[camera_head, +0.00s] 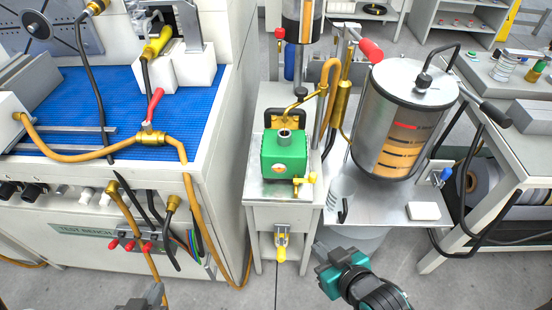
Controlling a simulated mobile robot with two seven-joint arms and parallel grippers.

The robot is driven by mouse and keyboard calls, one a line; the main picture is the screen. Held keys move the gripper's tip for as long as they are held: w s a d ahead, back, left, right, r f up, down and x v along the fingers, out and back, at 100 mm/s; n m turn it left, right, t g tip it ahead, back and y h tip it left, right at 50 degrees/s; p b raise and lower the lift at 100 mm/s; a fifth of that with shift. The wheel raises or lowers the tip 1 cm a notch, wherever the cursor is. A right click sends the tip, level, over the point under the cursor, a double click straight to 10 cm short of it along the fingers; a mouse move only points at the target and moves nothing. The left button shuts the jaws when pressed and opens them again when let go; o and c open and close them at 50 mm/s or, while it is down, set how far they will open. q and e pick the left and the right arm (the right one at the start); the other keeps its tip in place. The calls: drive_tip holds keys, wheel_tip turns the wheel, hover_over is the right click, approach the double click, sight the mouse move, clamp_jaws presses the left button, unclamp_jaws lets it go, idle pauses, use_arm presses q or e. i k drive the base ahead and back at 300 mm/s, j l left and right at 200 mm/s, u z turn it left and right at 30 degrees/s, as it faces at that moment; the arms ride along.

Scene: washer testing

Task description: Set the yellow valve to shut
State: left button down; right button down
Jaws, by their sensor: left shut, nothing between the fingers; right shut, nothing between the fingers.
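A valve with a yellow lever (281,250) is on the front of the narrow white stand, below its top; the lever points down. A small yellow tap (306,181) sits at the lower front of the green pump (284,157) on that stand. I cannot tell which one the task names. My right gripper (321,252) is shut and empty, to the right of the lower valve and apart from it in the picture. My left gripper (156,292) is shut and empty at the bottom edge, partly cut off.
The left bench (215,125) has a blue mat and hoses hanging down its front. A hose-cluttered table is at right. Floor shows between the bench and stand.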

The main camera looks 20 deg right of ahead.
sight(281, 258)
drive_tip(key=k+l+u, duration=0.45)
drive_tip(key=k+l, duration=0.5)
drive_tip(key=l, duration=0.25)
drive_tip(key=k+l+u, duration=0.45)
drive_tip(key=k+l, duration=0.45)
drive_tip(key=k, duration=0.2)
